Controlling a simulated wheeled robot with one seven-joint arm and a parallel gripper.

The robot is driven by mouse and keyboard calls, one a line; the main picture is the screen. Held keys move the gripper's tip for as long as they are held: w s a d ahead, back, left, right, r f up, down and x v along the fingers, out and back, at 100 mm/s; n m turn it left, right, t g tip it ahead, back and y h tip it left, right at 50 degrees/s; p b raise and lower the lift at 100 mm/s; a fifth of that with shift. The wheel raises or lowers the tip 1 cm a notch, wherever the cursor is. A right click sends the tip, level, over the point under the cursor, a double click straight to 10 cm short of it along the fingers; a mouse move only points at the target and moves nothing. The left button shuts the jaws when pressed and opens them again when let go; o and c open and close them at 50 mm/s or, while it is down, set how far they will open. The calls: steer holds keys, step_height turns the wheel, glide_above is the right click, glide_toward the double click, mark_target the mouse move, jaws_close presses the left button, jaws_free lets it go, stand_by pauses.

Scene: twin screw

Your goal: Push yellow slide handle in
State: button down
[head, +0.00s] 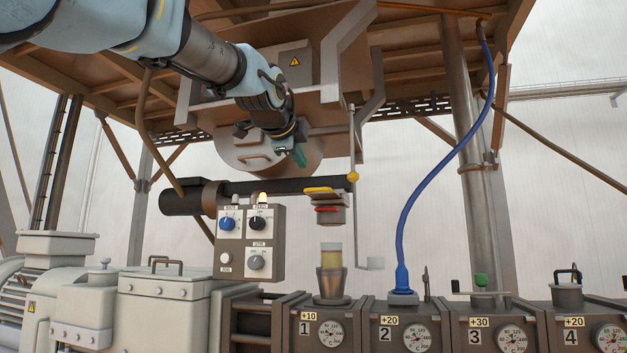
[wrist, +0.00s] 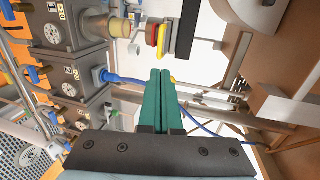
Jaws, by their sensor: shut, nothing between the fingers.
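A flat yellow handle (head: 322,190) sits at the right part of a dark horizontal bar, above a red-rimmed round piece (head: 327,209). In the wrist view a yellow piece (wrist: 162,40) stands beside a red one. A yellow ball (head: 353,177) is at the bar's right end, by a thin vertical rod. Which yellow part is the slide handle is not certain. My gripper (head: 300,156) has teal fingers pressed together and empty, above and left of the yellow handle, apart from it. In the wrist view its fingertips (wrist: 160,72) point toward the bar area.
A control box (head: 251,242) with knobs hangs left below the bar. A cup with a yellowish cylinder (head: 331,258) stands on unit 1, below the red-rimmed piece. A blue hose (head: 404,225) rises from unit 2. A grey housing (head: 265,145) is close behind my gripper.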

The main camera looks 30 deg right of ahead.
steer(key=p+x, duration=0.4)
steer(key=x, duration=1)
steer(key=shift+a+f, duration=0.1)
steer(key=p+x, duration=0.1)
steer(key=x, duration=0.1)
steer(key=r+p+x, duration=0.1)
steer(key=x, duration=0.1)
steer(key=p+x, duration=0.1)
steer(key=x, duration=0.2)
steer(key=shift+w+r+p, duration=0.15)
steer(key=shift+r+p, duration=0.2)
steer(key=shift+p, duration=0.05)
steer(key=b, duration=0.3)
glide_toward(321, 189)
steer(key=shift+w+a+r, duration=0.15)
steer(key=shift+w+r, duration=0.05)
steer(key=shift+r, duration=0.35)
steer(key=shift+w+a+r, duration=0.15)
steer(key=shift+w+r, duration=0.05)
steer(key=shift+r, duration=0.3)
